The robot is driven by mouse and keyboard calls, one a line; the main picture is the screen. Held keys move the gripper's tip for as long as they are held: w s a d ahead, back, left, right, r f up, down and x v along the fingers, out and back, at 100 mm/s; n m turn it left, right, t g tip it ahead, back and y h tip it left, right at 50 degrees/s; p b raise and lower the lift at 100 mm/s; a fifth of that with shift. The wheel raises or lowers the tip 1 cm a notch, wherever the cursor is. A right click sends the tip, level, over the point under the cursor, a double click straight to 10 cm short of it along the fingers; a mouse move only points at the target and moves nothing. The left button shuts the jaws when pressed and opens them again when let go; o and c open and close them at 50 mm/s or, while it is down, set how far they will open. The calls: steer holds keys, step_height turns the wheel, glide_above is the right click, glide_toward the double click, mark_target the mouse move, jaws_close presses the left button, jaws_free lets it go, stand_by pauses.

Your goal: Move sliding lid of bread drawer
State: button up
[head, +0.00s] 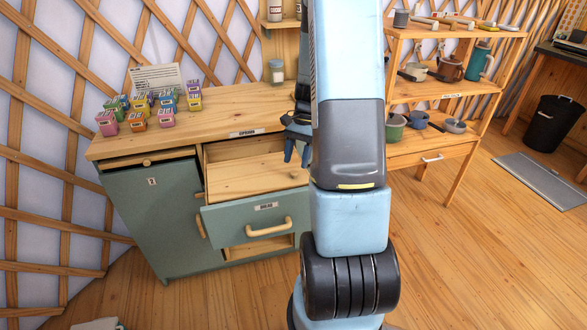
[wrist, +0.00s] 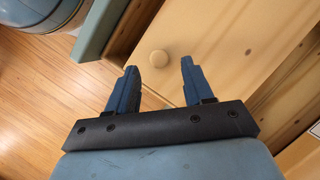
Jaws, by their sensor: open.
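The bread drawer (head: 247,228) is pulled out of the green cabinet, with a label and a wooden bar handle on its front. Its sliding lid (head: 245,180) is a pale wooden board lying over the drawer. In the wrist view the lid (wrist: 215,35) carries a small round wooden knob (wrist: 158,59). My gripper (head: 297,155) is over the right part of the lid, partly hidden by my arm. In the wrist view my gripper (wrist: 159,65) is open and empty, and the knob appears between its fingertips. I cannot tell the height gap to the knob.
The cabinet's wooden top (head: 205,115) holds several small colourful boxes (head: 138,121) and a jar (head: 276,71). A shelf unit (head: 455,90) with mugs and bowls stands to the right. A black bin (head: 552,123) is farther right. The wooden floor in front is mostly clear.

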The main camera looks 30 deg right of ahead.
mark_target(294, 172)
steer(key=shift+x, duration=1.85)
jaws_close()
